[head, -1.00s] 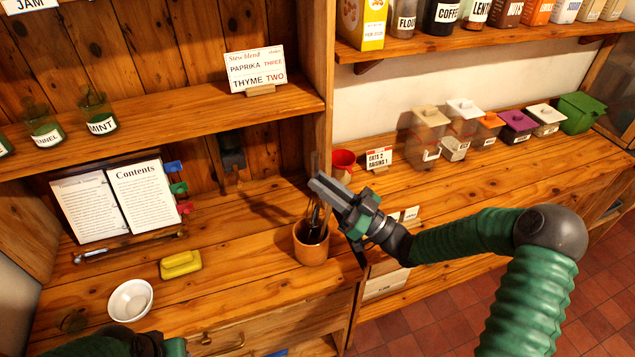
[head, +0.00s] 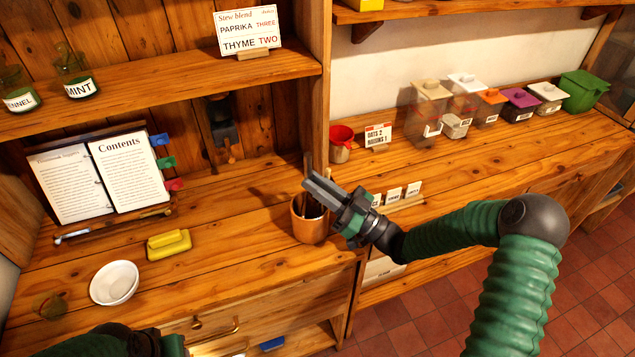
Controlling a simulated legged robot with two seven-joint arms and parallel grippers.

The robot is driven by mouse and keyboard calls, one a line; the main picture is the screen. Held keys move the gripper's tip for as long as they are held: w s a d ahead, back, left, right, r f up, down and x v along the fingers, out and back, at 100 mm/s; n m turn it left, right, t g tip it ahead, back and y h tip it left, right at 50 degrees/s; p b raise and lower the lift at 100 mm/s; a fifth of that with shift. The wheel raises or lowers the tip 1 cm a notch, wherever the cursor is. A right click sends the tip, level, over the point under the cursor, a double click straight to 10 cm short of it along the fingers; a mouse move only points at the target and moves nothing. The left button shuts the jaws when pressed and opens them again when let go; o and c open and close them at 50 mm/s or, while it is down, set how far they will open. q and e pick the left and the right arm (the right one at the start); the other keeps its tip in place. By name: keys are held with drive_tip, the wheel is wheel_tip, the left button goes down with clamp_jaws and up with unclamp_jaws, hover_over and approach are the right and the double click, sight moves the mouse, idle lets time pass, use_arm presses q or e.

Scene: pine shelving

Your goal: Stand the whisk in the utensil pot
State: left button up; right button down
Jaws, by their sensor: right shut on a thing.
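The utensil pot (head: 311,230), an orange-brown cylinder, stands upright on the worktop left of the shelf's upright post. My right gripper (head: 320,187) reaches in from the right and is shut on the whisk, just above the pot's rim. The whisk's thin dark upper end (head: 308,163) sticks up past the fingers. Its lower part goes down into the pot's mouth; the fingers and pot wall hide most of it. I cannot tell whether it touches the bottom. Part of my left arm shows at the bottom left edge; its fingers are out of sight.
A white bowl (head: 114,283), a yellow butter-dish-like item (head: 169,244) and an open book on a stand (head: 128,170) are left of the pot.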

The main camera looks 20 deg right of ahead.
drive_tip(key=shift+a+f, duration=0.1)
drive_tip(key=shift+a, duration=0.3)
drive_tip(key=c, duration=1.8)
unclamp_jaws()
use_arm(q)
drive_tip(key=shift+a+f, duration=0.1)
drive_tip(key=shift+f, duration=0.05)
use_arm(e)
drive_tip(key=o, duration=0.5)
drive_tip(key=shift+d, duration=0.4)
use_arm(q)
drive_tip(key=b+x, duration=0.2)
drive_tip(key=shift+s+a+f, duration=0.1)
drive_tip(key=shift+s+f, duration=0.1)
drive_tip(key=shift+f, duration=0.15)
use_arm(e)
drive_tip(key=v, duration=1.7)
drive_tip(key=shift+f, duration=0.15)
